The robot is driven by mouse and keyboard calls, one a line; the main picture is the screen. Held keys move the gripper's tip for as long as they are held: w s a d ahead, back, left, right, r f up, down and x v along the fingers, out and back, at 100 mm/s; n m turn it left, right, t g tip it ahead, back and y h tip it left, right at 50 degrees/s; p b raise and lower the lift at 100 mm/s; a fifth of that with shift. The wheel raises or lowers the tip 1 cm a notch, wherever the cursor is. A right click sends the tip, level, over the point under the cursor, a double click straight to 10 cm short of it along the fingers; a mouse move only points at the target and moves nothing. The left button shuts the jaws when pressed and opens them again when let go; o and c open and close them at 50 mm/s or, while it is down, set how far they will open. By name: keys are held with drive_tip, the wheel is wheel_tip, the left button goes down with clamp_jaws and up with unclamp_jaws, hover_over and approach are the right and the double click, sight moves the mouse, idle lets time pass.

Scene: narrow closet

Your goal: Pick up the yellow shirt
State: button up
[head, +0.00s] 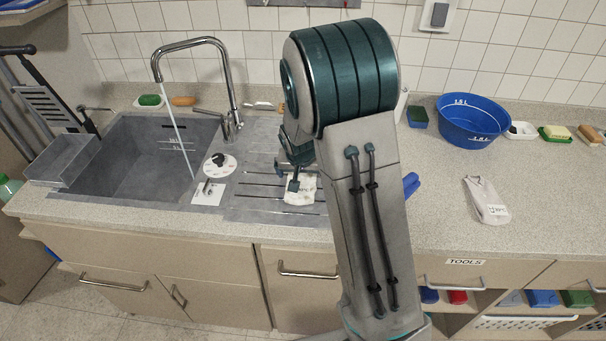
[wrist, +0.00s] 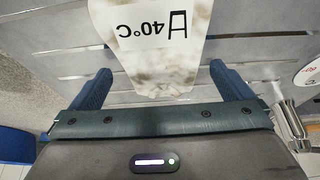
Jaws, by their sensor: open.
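No plainly yellow shirt shows. A cream, brown-stained cloth with a 40°C label (head: 300,190) lies on the ribbed drainboard right of the sink, partly hidden by my arm. In the wrist view the cloth (wrist: 155,65) lies between and beyond my two blue fingers, its near end close to the palm. My gripper (wrist: 160,75) is open above it, with a gap on each side of the cloth. In the head view my gripper (head: 294,184) points down over the drainboard. A second folded garment, pale pinkish-grey with a label (head: 486,200), lies on the counter to the right.
A grey sink (head: 150,165) with a running tap (head: 222,80) is at left. A dial (head: 219,166) lies beside it. A blue bowl (head: 470,122), sponges and soap line the back right. A blue item (head: 411,185) shows behind my arm. The right counter is mostly clear.

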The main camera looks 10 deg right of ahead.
drive_tip(key=shift+f, duration=0.2)
drive_tip(key=c, duration=1.2)
drive_tip(key=shift+w, duration=0.1)
drive_tip(key=shift+c, duration=0.5)
drive_tip(key=shift+r, duration=0.15)
